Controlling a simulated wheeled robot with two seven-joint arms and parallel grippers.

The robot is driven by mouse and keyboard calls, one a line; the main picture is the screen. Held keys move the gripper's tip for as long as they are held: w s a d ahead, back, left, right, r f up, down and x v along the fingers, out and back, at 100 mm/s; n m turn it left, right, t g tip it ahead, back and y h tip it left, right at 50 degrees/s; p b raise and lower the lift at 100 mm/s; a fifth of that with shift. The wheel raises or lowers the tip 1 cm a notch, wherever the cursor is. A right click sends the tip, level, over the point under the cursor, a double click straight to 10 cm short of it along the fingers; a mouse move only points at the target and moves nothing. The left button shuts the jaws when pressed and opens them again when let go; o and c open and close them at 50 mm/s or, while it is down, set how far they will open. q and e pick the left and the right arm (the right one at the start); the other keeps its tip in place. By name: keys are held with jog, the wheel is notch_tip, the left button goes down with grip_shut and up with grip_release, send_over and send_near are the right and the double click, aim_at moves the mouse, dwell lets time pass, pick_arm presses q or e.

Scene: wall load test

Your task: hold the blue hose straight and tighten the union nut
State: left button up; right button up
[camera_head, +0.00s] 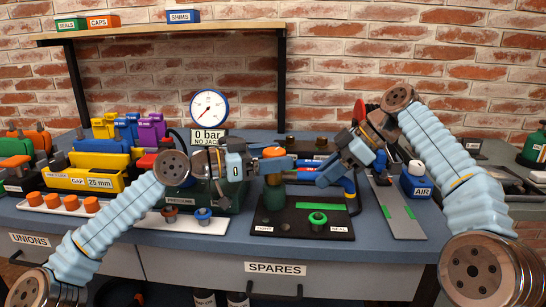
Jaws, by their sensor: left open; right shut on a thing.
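An orange union nut (274,152) sits at the top of an upright green fitting (274,192) on a black board (300,233). My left gripper (278,164) is open, with its blue fingers at the height of the nut and overlapping it in view; I cannot tell whether they touch it. The blue hose (350,187), with yellow and red parts beside it, curves down at the right of the board. My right gripper (324,174) is shut on the hose, right of the nut; its grip is partly hidden. A gauge (209,108) above reads "0 bar".
A green ring (318,218) lies on the board near its "SEAL" label. A white tray with orange caps (92,205) and a yellow bin (82,180) stand left. A blue AIR block (416,182) stands right. A shelf (170,32) spans the back.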

aim_at(268, 157)
pick_arm(q)
notch_tip(268, 157, up, 10)
dwell(0.4)
jog(key=shift+a, duration=0.1)
jog(key=s+a+r+n+t, duration=0.2)
jog(key=s+a+r+t, duration=0.3)
jog(key=s, duration=0.5)
notch_tip(268, 157, down, 15)
jog(key=w+n+t+y, duration=0.2)
jog(key=n+t+y, duration=0.25)
jog(key=y, duration=0.25)
jog(key=shift+n+g, duration=0.35)
jog(key=shift+g, duration=0.1)
jog(key=shift+d+r+x, duration=0.1)
jog(key=shift+r+x, duration=0.1)
jog(key=shift+x, duration=1.4)
jog(key=shift+d+r+x, duration=0.1)
jog(key=shift+r+x, duration=0.05)
jog(key=shift+x, duration=3.9)
jog(key=shift+f, duration=0.1)
jog(key=c, duration=0.9)
